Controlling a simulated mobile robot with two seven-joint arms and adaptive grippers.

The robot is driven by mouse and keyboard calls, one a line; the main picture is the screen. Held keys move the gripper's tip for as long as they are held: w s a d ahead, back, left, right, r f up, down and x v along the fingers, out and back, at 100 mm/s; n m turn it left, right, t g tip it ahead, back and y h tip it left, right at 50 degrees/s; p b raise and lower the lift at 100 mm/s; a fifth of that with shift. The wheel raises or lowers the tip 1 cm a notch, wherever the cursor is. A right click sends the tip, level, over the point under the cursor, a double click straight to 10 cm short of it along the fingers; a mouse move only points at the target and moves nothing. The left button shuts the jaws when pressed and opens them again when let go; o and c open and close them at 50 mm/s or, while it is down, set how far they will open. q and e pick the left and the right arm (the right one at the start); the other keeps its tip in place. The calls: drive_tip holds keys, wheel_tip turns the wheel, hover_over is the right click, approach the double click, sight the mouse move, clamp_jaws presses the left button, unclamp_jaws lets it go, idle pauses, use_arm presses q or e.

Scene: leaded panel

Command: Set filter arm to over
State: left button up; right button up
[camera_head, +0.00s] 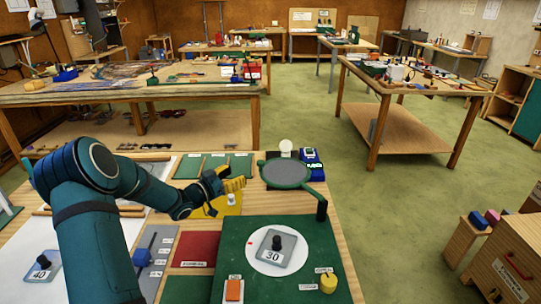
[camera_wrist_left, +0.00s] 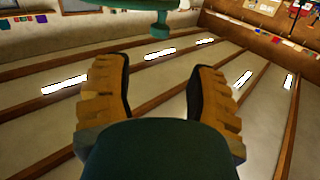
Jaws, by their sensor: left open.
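The filter arm (camera_head: 287,173) is a round green frame with a grey disc. Its bar runs to the right, to a dark upright piece (camera_head: 321,209) near the right edge of the bench. My left gripper (camera_head: 236,185) has yellow-brown fingers and is just left of the disc, apart from it as far as I can tell. In the left wrist view my open fingers (camera_wrist_left: 157,95) have nothing between them. A green round part with a small knob (camera_wrist_left: 160,27) shows above them, probably the filter arm. My right gripper is not in view.
A green board (camera_head: 222,270) carries a white circle with a block marked 30 (camera_head: 275,254). An orange switch (camera_head: 233,289) and a yellow knob (camera_head: 327,284) sit at its front. A pale bulb (camera_head: 286,146) and a blue device (camera_head: 311,158) stand behind the disc.

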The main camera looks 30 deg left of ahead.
sight(265, 169)
use_arm(q)
drive_tip(key=x, duration=1.3)
drive_tip(key=shift+w, duration=0.1)
